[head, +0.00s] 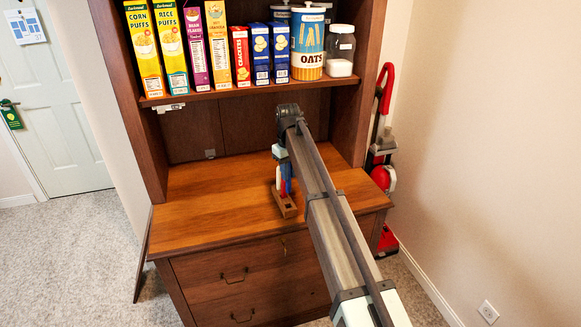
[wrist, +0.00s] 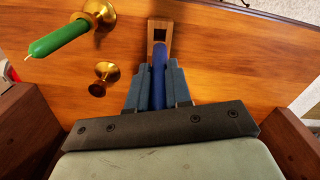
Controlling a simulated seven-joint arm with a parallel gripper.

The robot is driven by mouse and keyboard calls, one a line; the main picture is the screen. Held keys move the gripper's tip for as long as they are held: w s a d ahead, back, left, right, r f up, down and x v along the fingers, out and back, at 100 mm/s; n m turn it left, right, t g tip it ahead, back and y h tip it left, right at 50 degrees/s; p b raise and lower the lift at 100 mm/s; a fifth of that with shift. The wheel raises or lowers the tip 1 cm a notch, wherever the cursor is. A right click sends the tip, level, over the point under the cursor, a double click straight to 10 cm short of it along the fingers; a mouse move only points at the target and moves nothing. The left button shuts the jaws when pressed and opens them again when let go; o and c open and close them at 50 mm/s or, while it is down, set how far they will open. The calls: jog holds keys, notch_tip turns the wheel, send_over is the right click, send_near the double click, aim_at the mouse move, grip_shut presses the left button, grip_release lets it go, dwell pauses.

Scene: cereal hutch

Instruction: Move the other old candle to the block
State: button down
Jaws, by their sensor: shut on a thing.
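My gripper (wrist: 158,84) is shut on a blue candle (wrist: 158,54), which shows between the two blue-grey fingers. The candle's far end is at the wooden block (wrist: 160,22); I cannot tell whether it is seated in it. An open square hole shows in the block beyond the candle. In the head view the block (head: 287,208) lies on the wooden counter below my gripper (head: 286,178), with a red and white upright piece (head: 281,184) beside the fingers. A green candle (wrist: 58,38) stands in a brass holder (wrist: 98,14); both are hidden in the head view.
An empty brass holder (wrist: 104,74) stands on the counter (head: 215,205) near the gripper. Cereal boxes (head: 170,45) and an oats canister (head: 308,50) fill the shelf above. The counter's left part is clear. Hutch side walls bound the space.

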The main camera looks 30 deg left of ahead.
aim_at(288, 192)
jog(key=shift+f, duration=2.95)
jog(key=shift+f, duration=1.7)
jog(key=c, duration=1)
grip_release()
jog(key=shift+o, duration=0.5)
jog(key=shift+o, duration=1.3)
jog(key=shift+r, duration=0.2)
jog(key=shift+r, duration=2.3)
jog(key=shift+d, duration=0.1)
